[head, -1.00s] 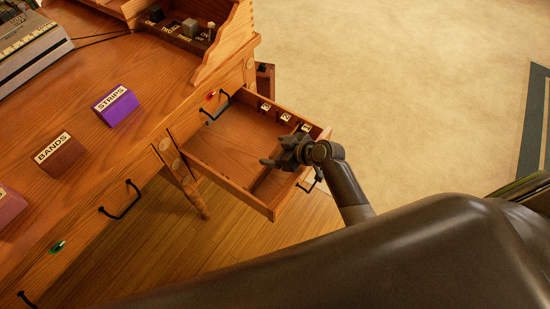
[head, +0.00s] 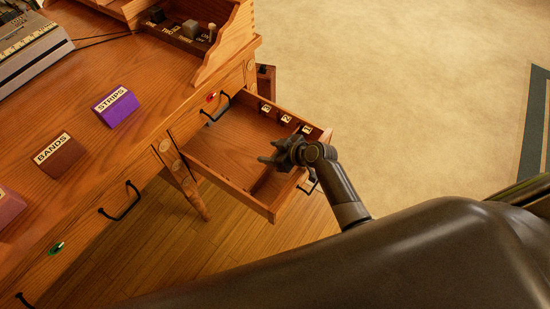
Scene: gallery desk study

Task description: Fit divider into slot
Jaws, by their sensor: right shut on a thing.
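An open wooden drawer (head: 223,176) sticks out from the desk's right side. Its far wall carries small numbered plates, with the slot marked 2 (head: 286,118) in the middle. My right gripper (head: 267,153) is over the drawer's right half, pointing left, and is shut on the divider. The divider (head: 262,182) shows only as a thin, dark brown panel below the gripper, inside or just above the drawer. Its upper part is hidden by the gripper, and I cannot tell whether it touches a slot. My left gripper is out of view.
On the desk stand a purple STRIPS block (head: 117,107) and a brown BANDS block (head: 60,156). A wooden organiser (head: 190,38) stands at the back. Black handles (head: 121,202) stick out from the desk front. Open floor lies right of the drawer.

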